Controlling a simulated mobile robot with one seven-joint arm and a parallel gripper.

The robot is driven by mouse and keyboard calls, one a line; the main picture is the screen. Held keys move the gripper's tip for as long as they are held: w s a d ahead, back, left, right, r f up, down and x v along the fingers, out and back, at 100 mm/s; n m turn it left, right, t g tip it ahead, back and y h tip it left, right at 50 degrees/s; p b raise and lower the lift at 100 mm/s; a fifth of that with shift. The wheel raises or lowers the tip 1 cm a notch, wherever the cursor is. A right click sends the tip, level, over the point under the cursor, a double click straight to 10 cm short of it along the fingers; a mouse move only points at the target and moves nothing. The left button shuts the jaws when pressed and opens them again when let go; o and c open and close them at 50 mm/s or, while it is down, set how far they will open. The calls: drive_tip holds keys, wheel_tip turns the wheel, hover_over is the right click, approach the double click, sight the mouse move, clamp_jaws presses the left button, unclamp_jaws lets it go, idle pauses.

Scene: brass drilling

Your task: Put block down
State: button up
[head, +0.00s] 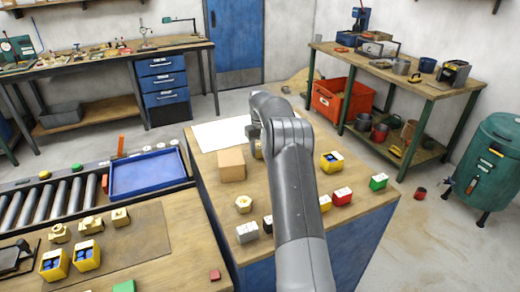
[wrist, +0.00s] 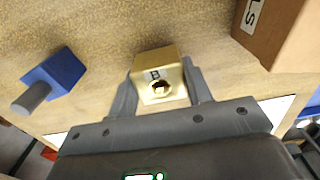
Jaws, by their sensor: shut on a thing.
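A brass block (wrist: 157,80) marked "B", with a round hole in its near face, sits between the two fingers of my gripper (wrist: 160,68) in the wrist view. The fingers are shut on its sides. The block is over a wooden tabletop (wrist: 110,30); I cannot tell whether it touches the wood. In the head view my arm hides most of the gripper, and only a small brass-coloured part (head: 258,150) shows beside the arm, right of a cardboard box (head: 231,165).
The cardboard box also shows close by in the wrist view (wrist: 280,35). A blue piece with a grey cylinder (wrist: 55,80) lies left there. A white sheet (head: 220,133) lies behind the box.

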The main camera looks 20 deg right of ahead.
drive_tip(key=shift+f, duration=0.15)
drive_tip(key=shift+f, duration=0.15)
drive_tip(key=o, duration=1.4)
drive_tip(key=shift+o, duration=0.2)
